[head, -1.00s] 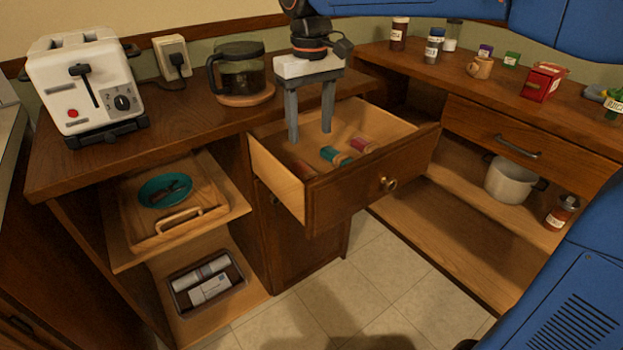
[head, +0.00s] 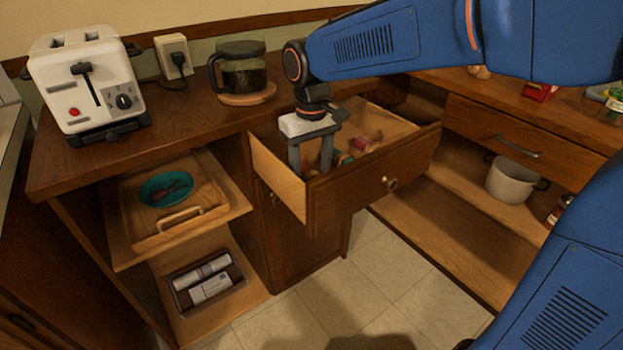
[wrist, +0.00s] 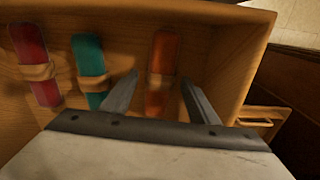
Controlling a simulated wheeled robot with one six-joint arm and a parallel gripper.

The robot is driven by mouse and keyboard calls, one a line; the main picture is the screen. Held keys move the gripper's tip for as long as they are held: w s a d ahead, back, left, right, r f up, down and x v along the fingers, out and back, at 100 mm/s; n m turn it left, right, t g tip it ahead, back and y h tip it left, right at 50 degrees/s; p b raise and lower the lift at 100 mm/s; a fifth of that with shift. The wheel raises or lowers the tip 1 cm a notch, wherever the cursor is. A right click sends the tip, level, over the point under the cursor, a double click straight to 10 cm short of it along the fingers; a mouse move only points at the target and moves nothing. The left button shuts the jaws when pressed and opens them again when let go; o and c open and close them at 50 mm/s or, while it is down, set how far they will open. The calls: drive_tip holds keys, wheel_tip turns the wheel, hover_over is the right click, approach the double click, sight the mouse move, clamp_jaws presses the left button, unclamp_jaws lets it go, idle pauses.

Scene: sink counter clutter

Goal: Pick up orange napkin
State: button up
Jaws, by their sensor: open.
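The orange napkin (wrist: 162,58) is a rolled strip with a tan ring around it. It lies in the open wooden drawer (head: 350,200), the last of three rolls in a row. In the wrist view it sits between the two fingers of my gripper (wrist: 157,85), which is open and pointing down into the drawer. The gripper also shows in the head view (head: 312,172). There, my gripper hides the orange napkin. Contact between fingers and napkin cannot be told.
A teal roll (wrist: 90,60) and a red roll (wrist: 32,55) lie beside the orange one. The drawer's side wall (wrist: 240,60) stands close to one finger. A toaster (head: 85,85) and coffee pot (head: 240,72) stand on the counter. A white pot (head: 510,180) is on the right shelf.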

drive_tip(key=shift+f, duration=0.2)
drive_tip(key=c, duration=1.1)
drive_tip(key=shift+c, duration=0.2)
